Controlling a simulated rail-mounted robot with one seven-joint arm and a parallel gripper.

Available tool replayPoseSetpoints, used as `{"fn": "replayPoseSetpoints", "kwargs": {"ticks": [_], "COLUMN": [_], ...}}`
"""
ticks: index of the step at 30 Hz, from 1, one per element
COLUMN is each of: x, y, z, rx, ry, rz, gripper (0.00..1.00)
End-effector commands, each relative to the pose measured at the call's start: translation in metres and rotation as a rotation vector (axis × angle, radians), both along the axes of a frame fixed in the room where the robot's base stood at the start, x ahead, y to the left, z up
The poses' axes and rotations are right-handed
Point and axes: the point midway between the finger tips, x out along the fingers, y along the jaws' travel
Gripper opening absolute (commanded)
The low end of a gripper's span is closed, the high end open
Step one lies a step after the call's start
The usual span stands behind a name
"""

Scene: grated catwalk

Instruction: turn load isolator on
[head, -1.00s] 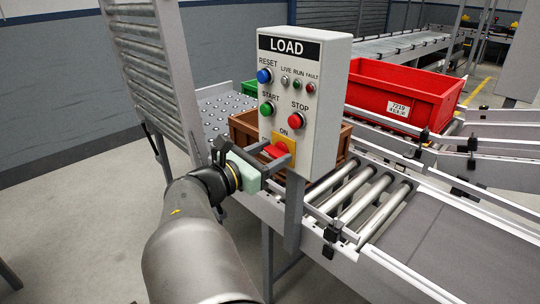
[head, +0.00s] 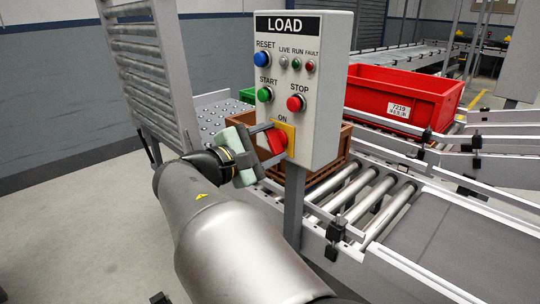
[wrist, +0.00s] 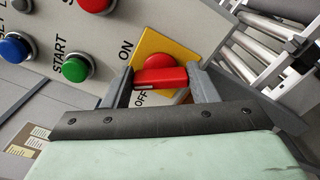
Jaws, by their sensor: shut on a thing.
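The load isolator is a red rotary handle (head: 277,140) on a yellow plate (head: 290,134), low on the grey LOAD panel (head: 325,90). My gripper (head: 271,143) is shut on the handle, rolled to a slant in the head view. In the wrist view, the red handle (wrist: 160,78) lies between the two fingers of my gripper (wrist: 162,80), one at each end. The ON label (wrist: 127,49) and OFF label (wrist: 141,100) show beside the handle. Against the panel, the handle stands tilted, neither upright nor level. The fingers partly hide the plate.
Above the isolator are the blue RESET (head: 261,59), green START (head: 264,94) and red STOP (head: 296,103) buttons. A brown crate (head: 328,172) sits behind the panel. A red crate (head: 400,95) and roller conveyor (head: 360,195) lie to the right.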

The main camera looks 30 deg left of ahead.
Motion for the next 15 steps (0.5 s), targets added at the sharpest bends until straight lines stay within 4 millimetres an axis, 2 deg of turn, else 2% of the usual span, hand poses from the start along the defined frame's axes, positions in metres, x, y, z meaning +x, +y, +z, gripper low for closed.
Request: {"fn": "replayPoseSetpoints", "kwargs": {"ticks": [1, 15], "x": [0.0001, -0.0004], "y": [-0.0004, -0.0004], "z": [-0.0067, -0.0069], "rx": [0.044, 0.425], "ry": [-0.008, -0.088], "rz": [0.0, 0.0], "gripper": [0.3, 0.3]}}
